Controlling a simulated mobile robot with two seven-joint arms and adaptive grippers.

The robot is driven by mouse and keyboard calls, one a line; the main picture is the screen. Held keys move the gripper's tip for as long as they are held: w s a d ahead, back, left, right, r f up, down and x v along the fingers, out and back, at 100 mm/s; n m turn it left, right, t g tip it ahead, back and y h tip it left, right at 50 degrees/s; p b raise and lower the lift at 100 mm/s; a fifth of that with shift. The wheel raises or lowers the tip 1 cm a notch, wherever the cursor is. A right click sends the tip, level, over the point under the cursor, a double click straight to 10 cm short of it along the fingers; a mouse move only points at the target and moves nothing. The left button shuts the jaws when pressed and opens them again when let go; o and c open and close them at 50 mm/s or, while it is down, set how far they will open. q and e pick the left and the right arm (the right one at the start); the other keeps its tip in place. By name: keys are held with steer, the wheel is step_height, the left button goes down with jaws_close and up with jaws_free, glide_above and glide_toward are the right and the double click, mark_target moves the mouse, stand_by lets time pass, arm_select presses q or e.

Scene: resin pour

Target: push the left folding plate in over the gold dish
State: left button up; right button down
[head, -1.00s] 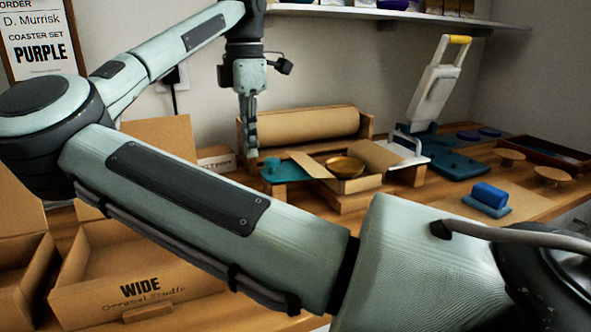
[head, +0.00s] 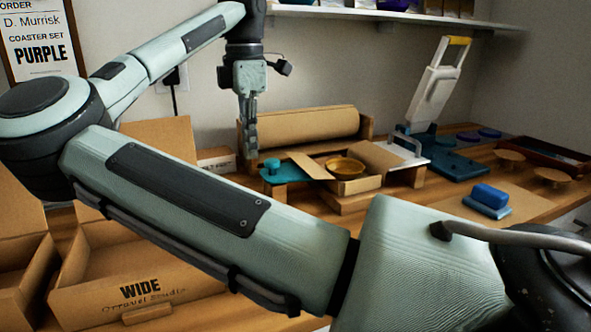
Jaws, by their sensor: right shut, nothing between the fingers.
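The left folding plate (head: 287,173) is a teal plate with a round teal knob at its outer left end. It rests on a wooden block, to the left of the gold dish (head: 345,166). The dish sits in the middle of a cardboard piece, between two raised tan flaps. My right gripper (head: 250,154) is shut and empty, pointing down just left of the knob. I cannot tell whether its fingertips touch the plate. A white plate with a handle (head: 407,151) is on the dish's right side. My left gripper is out of view.
A roll of brown paper (head: 300,124) lies behind the plates. A blue press with a white lever (head: 437,92) stands to the right. An open cardboard box marked WIDE (head: 140,270) is at front left. My forearm crosses the foreground and hides part of the table.

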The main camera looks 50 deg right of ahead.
steer(key=shift+f, duration=0.1)
steer(key=shift+f+b, duration=1.5)
steer(key=shift+f, duration=0.45)
steer(key=shift+d, duration=0.1)
